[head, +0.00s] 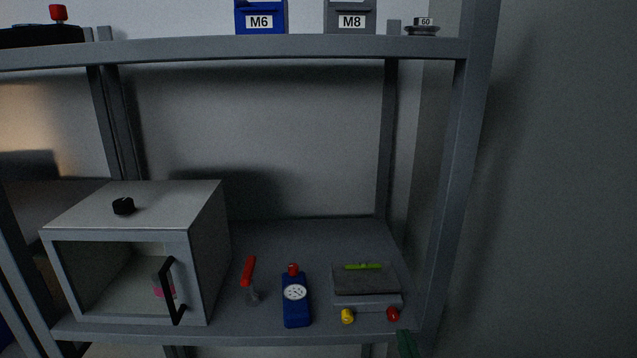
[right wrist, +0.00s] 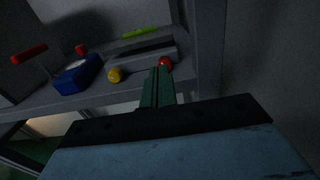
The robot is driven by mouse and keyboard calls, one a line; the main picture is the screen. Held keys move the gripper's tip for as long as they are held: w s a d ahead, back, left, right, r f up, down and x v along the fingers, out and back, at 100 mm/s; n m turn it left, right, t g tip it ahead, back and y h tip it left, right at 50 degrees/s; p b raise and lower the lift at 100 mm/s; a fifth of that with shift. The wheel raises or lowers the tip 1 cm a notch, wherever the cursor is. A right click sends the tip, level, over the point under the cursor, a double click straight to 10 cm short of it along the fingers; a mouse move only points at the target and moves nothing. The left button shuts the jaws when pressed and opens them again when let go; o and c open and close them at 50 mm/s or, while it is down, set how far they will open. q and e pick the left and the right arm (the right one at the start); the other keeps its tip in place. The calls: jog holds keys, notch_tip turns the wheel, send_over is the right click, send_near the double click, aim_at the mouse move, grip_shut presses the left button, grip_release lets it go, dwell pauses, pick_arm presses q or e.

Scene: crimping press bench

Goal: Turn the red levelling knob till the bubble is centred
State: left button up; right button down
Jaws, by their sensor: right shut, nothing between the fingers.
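The grey levelling block (head: 366,283) sits on the lower shelf at the right, with a yellow-green bubble vial (head: 363,266) on top. The bubble is too small to read. A red knob (head: 393,314) and a yellow knob (head: 347,316) stick out of its front. My right gripper (head: 405,343) is shut and empty, just below and right of the red knob. In the right wrist view its green fingers (right wrist: 159,86) point at the red knob (right wrist: 165,61) and overlap its lower edge; I cannot tell whether they touch. My left gripper is not in view.
A blue gauge (head: 296,310) with a red top and a red-handled tool (head: 248,272) stand left of the block. A glass-fronted box (head: 205,245) with a black handle fills the left. A shelf post (head: 447,190) rises close to the right.

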aim_at(395, 331)
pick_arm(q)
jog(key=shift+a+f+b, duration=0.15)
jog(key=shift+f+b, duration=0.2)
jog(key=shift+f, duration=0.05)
pick_arm(e)
jog(key=shift+w+a, duration=0.1)
jog(key=shift+w, duration=3.25)
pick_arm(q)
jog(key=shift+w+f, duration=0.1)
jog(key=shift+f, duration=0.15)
pick_arm(e)
jog(key=shift+f, duration=0.3)
jog(key=shift+f, duration=0.15)
pick_arm(q)
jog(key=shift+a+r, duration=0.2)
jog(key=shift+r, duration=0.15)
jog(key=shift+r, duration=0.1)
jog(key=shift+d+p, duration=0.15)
jog(key=shift+p, duration=0.15)
